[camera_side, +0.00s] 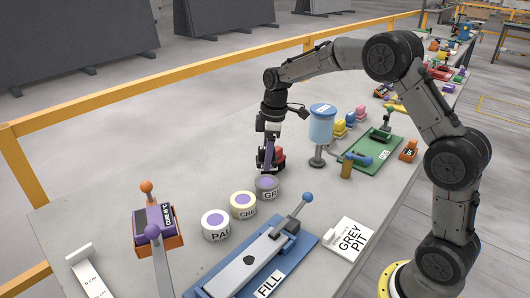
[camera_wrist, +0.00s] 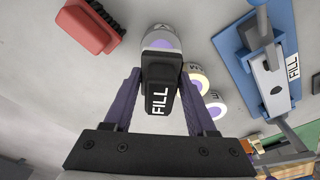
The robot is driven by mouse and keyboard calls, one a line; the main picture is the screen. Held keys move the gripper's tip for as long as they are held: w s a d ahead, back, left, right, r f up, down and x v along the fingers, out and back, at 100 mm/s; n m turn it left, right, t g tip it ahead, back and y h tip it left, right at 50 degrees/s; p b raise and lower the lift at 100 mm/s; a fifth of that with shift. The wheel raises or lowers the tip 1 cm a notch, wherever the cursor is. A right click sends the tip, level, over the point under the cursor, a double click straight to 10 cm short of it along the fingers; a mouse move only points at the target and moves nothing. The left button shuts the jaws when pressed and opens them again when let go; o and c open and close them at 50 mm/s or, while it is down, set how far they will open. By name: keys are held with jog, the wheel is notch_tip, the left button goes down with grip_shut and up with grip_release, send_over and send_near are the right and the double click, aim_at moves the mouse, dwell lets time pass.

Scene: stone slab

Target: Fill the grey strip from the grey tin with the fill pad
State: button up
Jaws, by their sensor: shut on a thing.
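My gripper (camera_side: 267,160) is shut on the black fill pad (camera_wrist: 161,98), marked FILL, between its purple fingers in the wrist view. The pad is right at the grey tin (camera_side: 266,187). The tin shows past the pad's far end in the wrist view (camera_wrist: 161,42), with a purple patch on it. I cannot tell whether pad and tin touch. A grey strip (camera_side: 236,272) with a dark spot lies in the blue FILL fixture (camera_side: 305,240), in front of the tins. The strip also shows in the wrist view (camera_wrist: 272,76).
Cream (camera_side: 243,205) and pale (camera_side: 215,225) tins stand left of the grey tin. A red block (camera_side: 280,155) is just behind my gripper. A blue cup on a stand (camera_side: 321,125) is to the right. A GREY PIT card (camera_side: 350,240) lies right of the fixture, whose lever sticks up.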

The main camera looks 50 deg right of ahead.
aim_at(267, 182)
jog(key=shift+f, duration=2.25)
jog(key=shift+f, duration=0.65)
dwell(0.4)
jog(key=shift+r, duration=3.6)
